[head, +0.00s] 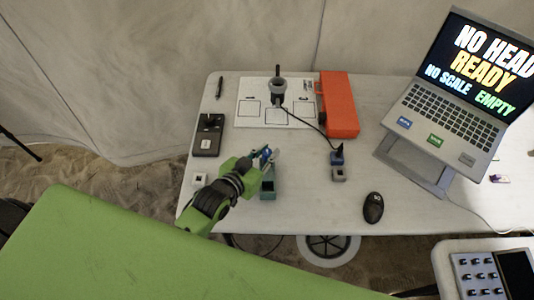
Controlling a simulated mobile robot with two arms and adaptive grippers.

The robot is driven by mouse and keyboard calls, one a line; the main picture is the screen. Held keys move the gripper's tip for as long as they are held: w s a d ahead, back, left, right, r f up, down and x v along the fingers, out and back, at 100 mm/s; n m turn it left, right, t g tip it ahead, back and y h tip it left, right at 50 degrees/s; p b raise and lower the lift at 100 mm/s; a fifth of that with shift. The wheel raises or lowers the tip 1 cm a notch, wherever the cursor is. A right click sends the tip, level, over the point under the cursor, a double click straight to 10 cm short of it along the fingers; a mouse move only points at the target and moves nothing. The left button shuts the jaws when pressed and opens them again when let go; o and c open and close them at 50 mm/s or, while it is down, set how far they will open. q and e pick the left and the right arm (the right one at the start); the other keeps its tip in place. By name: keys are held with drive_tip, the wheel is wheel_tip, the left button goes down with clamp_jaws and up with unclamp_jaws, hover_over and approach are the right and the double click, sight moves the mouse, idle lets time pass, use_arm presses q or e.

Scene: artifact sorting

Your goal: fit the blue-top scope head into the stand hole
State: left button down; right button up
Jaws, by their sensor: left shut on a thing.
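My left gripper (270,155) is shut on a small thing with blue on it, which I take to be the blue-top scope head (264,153). The fingers hide much of it. The gripper is over the far end of a teal-green holder (268,190); I cannot tell whether the head is clear of it. The stand (278,87), with a dark grey round ring and an upright post, is on the white printed sheet, farther back from the gripper. Its hole is too small to make out clearly. My right gripper is not in view.
An orange case (339,105) lies right of the sheet (252,117). A black device (207,135) is at left. A mouse (373,207) and a laptop (440,110) on a riser are at right.

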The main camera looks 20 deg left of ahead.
use_arm(q)
drive_tip(key=shift+f, duration=0.3)
drive_tip(key=shift+f, duration=0.15)
drive_tip(key=c, duration=1.8)
unclamp_jaws()
drive_tip(key=shift+c, duration=0.2)
drive_tip(key=shift+r, duration=0.25)
drive_tip(key=b+v, duration=0.1)
drive_tip(key=v, duration=1.1)
